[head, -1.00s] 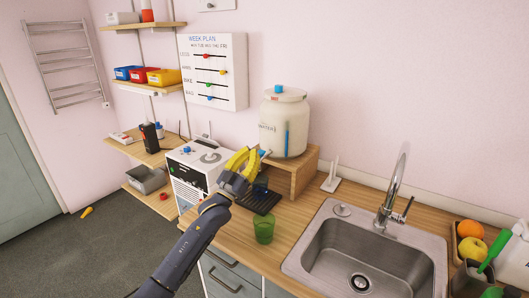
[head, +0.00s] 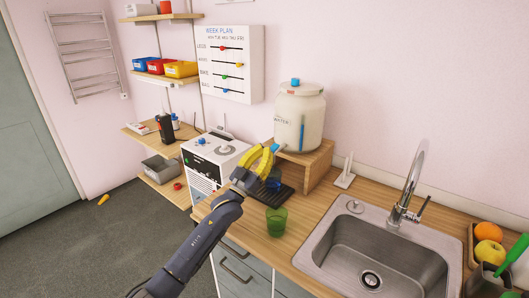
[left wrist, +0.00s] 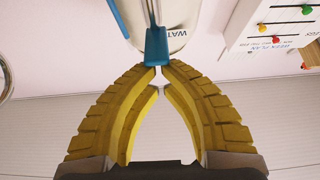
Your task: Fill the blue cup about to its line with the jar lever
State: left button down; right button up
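The white water jar (head: 299,125) stands on a wooden stand at the back of the counter. Its blue lever (head: 278,148) points out to the left, and the lever also shows in the left wrist view (left wrist: 156,45). My left gripper (head: 270,151) has its yellow fingertips together right at the lever's end. I cannot tell whether they touch it. The blue cup (head: 273,184) is on the dark drip tray below, partly hidden behind the gripper. Its line and contents cannot be made out. My right gripper is not in view.
A green cup (head: 276,221) stands on the counter in front of the drip tray (head: 286,193). The sink (head: 365,250) with its tap is to the right. A white boxy appliance (head: 212,160) stands left of the gripper. Fruit (head: 488,232) lies at the far right.

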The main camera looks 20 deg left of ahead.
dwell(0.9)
pick_arm(q)
jog(key=s+a+f, duration=0.2)
jog(key=s, duration=0.7)
dwell(0.4)
jog(key=shift+a, duration=0.1)
